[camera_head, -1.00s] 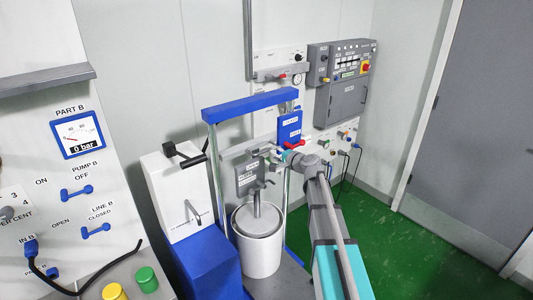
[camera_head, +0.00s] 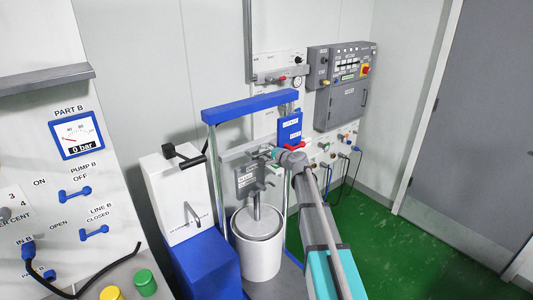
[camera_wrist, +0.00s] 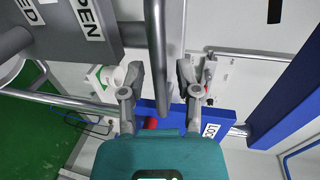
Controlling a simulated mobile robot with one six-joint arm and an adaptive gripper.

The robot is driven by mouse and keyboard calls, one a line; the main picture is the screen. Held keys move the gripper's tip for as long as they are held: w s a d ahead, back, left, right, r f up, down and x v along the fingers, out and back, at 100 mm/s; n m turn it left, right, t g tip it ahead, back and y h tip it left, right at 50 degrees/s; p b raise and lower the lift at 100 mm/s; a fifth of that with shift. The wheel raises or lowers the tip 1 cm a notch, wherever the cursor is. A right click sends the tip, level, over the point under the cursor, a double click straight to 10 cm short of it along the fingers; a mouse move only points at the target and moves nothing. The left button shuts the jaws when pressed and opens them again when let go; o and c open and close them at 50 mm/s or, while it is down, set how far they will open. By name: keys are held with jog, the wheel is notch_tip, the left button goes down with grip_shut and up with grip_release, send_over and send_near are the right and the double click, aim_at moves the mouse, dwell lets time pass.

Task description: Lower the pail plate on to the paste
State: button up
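The white pail (camera_head: 259,258) stands on the floor plate of the blue-topped frame. The grey pail plate (camera_head: 257,222) sits at the pail's top, with an upright grey rod (camera_head: 256,203) above it; the paste is not visible. A grey labelled box (camera_head: 248,178) with a small handle is above the pail. My gripper (camera_head: 271,154) is beside this box, near the blue lock panel (camera_head: 289,128). In the wrist view its fingers (camera_wrist: 161,82) are apart, with a grey bar (camera_wrist: 157,45) passing between them; I cannot tell whether they touch it.
A blue crossbar (camera_head: 250,104) spans the frame's posts. A white and blue unit (camera_head: 187,205) stands close at the left. A red handle (camera_head: 294,145) is below the lock panel. The grey control cabinet (camera_head: 342,95) is behind. Green floor (camera_head: 400,255) is clear at the right.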

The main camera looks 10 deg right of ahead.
grip_shut()
notch_tip(320, 180, down, 2)
jog(key=shift+f+b, duration=0.25)
jog(key=shift+b, duration=1)
jog(key=shift+o, duration=1.4)
grip_release()
jog(key=shift+r, duration=0.2)
